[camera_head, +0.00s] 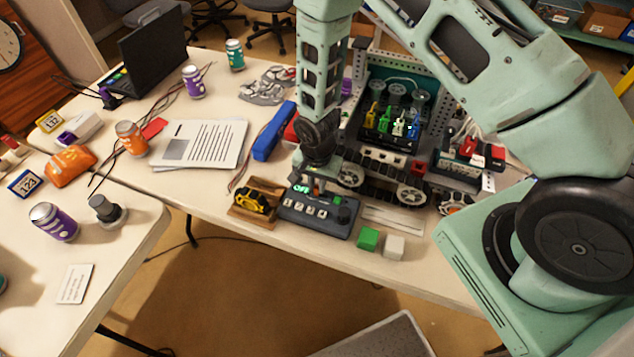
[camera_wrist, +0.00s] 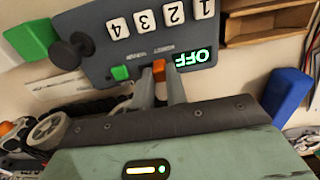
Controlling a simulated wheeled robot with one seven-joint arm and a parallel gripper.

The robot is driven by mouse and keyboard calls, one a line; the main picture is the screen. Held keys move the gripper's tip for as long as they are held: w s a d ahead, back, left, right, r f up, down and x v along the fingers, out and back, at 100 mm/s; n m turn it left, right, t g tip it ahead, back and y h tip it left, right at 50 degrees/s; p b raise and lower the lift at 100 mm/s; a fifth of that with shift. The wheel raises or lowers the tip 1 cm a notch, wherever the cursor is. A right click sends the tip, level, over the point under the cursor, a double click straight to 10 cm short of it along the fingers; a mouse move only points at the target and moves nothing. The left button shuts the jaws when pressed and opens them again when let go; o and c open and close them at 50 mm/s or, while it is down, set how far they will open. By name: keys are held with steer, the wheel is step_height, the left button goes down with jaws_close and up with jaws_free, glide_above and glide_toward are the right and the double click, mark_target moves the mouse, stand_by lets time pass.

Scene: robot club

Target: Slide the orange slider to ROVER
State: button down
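The dark control panel (camera_head: 290,213) lies at the table's front edge in the head view; in the wrist view the panel (camera_wrist: 95,28) appears upside down. The orange slider (camera_wrist: 159,70) shows right at my fingertips, beside the lit OFF display (camera_wrist: 193,58). The small labels near the sliders are too blurred to read surely. My gripper (camera_wrist: 160,80) has its two fingers a narrow gap apart, with the orange slider between the tips; whether they press on it I cannot tell. In the head view my wrist hides the orange slider.
A green block (camera_head: 368,239) and a white block (camera_head: 394,247) lie right of the panel. A wooden tray (camera_head: 238,208) with a yellow object stands to its left. A tracked rover (camera_head: 380,185) stands close behind, and a blue case (camera_head: 272,131) lies behind left.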

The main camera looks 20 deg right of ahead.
mark_target(327, 197)
steer(key=shift+s+d, duration=0.9)
steer(key=shift+d, duration=0.05)
steer(key=c, duration=1.4)
jaws_free()
steer(key=shift+s, duration=0.1)
steer(key=shift+r, duration=0.1)
steer(key=shift+r+b, duration=0.25)
steer(key=shift+b, duration=0.05)
step_height(327, 197, up, 17)
steer(key=b, duration=0.2)
steer(key=shift+f, duration=0.15)
